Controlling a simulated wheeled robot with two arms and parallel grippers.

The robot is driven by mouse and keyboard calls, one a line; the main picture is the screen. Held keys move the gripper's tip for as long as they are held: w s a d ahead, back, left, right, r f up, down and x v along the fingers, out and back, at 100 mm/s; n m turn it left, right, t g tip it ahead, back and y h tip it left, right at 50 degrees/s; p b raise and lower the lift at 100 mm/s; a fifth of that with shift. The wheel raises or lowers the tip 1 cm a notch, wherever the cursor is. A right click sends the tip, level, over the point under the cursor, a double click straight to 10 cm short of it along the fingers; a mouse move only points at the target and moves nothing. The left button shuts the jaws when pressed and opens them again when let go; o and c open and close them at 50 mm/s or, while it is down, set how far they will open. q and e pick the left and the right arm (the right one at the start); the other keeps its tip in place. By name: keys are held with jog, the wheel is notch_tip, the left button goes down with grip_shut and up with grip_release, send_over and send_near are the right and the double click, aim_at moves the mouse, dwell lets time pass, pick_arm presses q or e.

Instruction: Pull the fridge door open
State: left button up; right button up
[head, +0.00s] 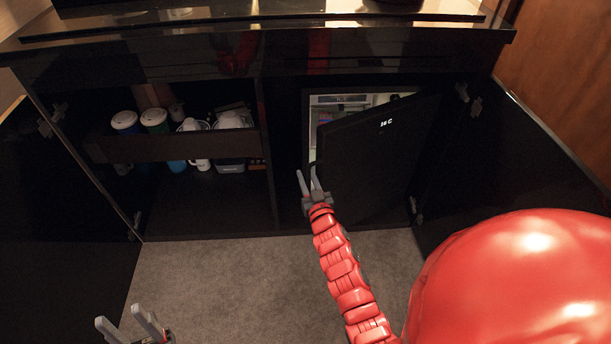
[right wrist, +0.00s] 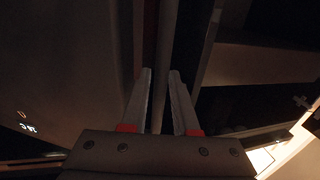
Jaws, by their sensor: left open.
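The black fridge door (head: 375,155) is partly open in the head view, swung out from its left side, with a lit temperature display (head: 386,123) near its top. Behind it the bright fridge inside (head: 345,101) shows. My right gripper (head: 308,180) is at the door's left edge, by the dark handle. In the right wrist view, a dark vertical bar runs between or just beyond the two fingertips (right wrist: 162,78). I cannot tell whether they touch it. My left gripper (head: 127,318) is open and empty, low at the left, above the carpet.
An open cabinet at the left holds lidded cups (head: 154,120) and a kettle-like white container (head: 230,122). Open black cabinet doors stand at the left (head: 65,200) and right (head: 520,150). Grey carpet (head: 230,280) in front is clear.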

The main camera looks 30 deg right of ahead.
jog(key=shift+w+d, duration=0.1)
jog(key=shift+w, duration=0.6)
grip_shut()
dwell(1.0)
